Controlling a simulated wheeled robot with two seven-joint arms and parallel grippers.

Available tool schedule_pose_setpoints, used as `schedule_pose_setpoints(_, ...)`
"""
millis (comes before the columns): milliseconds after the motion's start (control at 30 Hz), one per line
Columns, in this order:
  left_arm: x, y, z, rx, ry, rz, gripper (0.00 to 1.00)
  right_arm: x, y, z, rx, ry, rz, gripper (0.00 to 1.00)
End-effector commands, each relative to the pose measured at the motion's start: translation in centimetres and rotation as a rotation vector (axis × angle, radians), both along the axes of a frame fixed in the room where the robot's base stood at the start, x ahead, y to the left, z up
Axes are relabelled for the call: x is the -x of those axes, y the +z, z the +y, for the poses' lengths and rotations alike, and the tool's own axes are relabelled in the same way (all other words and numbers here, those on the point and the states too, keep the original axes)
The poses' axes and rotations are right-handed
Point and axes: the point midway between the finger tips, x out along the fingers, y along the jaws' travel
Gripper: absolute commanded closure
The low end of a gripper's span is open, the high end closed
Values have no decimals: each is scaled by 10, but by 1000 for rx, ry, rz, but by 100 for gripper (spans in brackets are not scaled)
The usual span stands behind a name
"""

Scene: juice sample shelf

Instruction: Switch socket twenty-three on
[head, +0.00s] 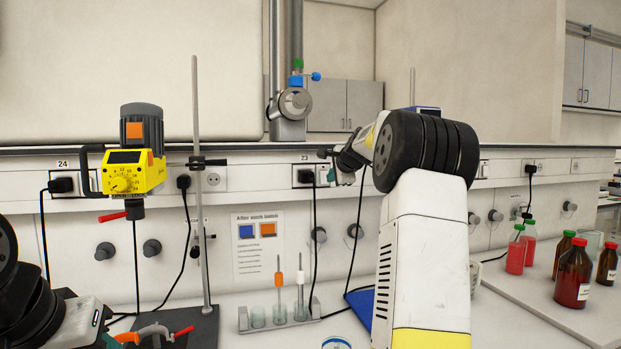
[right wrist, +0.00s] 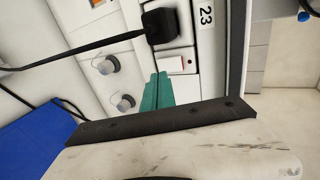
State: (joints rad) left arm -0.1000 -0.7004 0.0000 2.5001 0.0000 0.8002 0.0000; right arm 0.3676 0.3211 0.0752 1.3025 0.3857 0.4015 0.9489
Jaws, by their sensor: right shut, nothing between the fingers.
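Socket 23 (head: 305,177) is on the wall rail near the middle of the head view, with a black plug in it. In the right wrist view the number label (right wrist: 206,16) reads 23, beside the black plug (right wrist: 164,22). My right gripper (head: 334,175) is shut and empty, close beside the socket. Its teal fingertips (right wrist: 161,91) appear just short of the switch; contact cannot be told.
A yellow stirrer (head: 132,172) on a stand (head: 197,240) is left of socket 23, near socket 24 (head: 62,184). A tube rack (head: 277,315) stands below. Cables hang from the rail. Bottles (head: 574,275) stand on the bench at right. A blue object (right wrist: 45,135) shows in the wrist view.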

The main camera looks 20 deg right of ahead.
Motion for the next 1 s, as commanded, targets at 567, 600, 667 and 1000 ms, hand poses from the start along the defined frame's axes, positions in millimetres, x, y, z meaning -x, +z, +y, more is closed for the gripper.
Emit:
schedule_pose_setpoints(567,0,0,0,0,0,0,64,82,37,4,1,0,1,100)
schedule_pose_setpoints(600,0,0,0,0,0,0,64,85,38,4,1,0,2,100)
schedule_pose_setpoints(667,0,0,0,0,0,0,64,88,39,4,1,0,3,100)
schedule_pose_setpoints(1000,0,0,0,0,0,0,64,90,40,4,1,0,3,100)
